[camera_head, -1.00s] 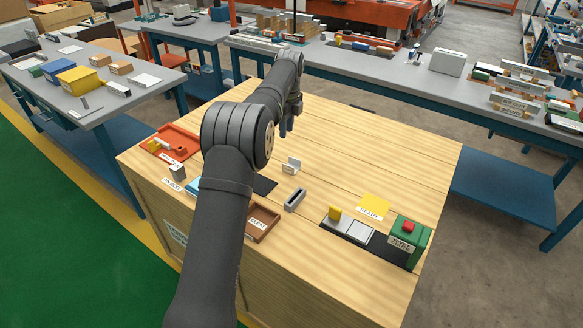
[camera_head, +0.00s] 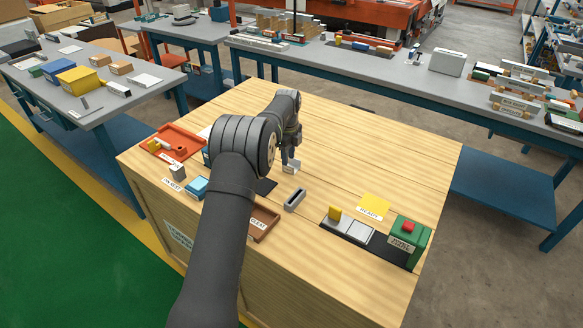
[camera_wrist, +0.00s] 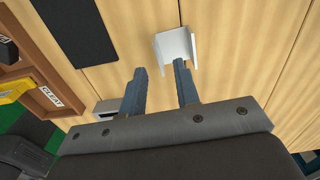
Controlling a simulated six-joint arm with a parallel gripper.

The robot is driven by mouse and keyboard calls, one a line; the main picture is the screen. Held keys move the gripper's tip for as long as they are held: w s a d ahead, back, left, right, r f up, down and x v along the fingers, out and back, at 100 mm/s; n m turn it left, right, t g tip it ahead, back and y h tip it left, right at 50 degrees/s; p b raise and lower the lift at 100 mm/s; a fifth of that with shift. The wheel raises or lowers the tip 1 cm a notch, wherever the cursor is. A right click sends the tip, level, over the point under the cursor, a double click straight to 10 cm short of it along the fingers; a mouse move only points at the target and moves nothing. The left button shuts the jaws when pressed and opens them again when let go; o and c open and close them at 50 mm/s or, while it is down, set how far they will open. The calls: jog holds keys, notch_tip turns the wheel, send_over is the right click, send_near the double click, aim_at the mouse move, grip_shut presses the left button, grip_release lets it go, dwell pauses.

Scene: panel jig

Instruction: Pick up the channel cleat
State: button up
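The pale U-shaped piece, which looks like the channel cleat (camera_head: 292,168), stands on the wooden bench top just beyond a dark mat. In the wrist view the cleat (camera_wrist: 176,47) lies ahead of the fingertips, nearer the right finger, its open side toward me. My gripper (camera_head: 286,158) is above and close beside it in the head view. In the wrist view my gripper (camera_wrist: 158,78) is open, with nothing between its two fingers. The fingers look apart from the cleat; the exact height gap cannot be told.
A grey slotted block (camera_head: 294,200) lies nearer, with a brown tray labelled CLEAT (camera_head: 265,231) to its left. A black base with a yellow block (camera_head: 334,212) and a green box with a red button (camera_head: 408,236) stand right. An orange tray (camera_head: 187,135) is left. The far right top is clear.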

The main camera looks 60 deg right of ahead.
notch_tip(320, 180, down, 5)
jog(key=shift+s+r, duration=0.1)
grip_shut()
dwell(0.3)
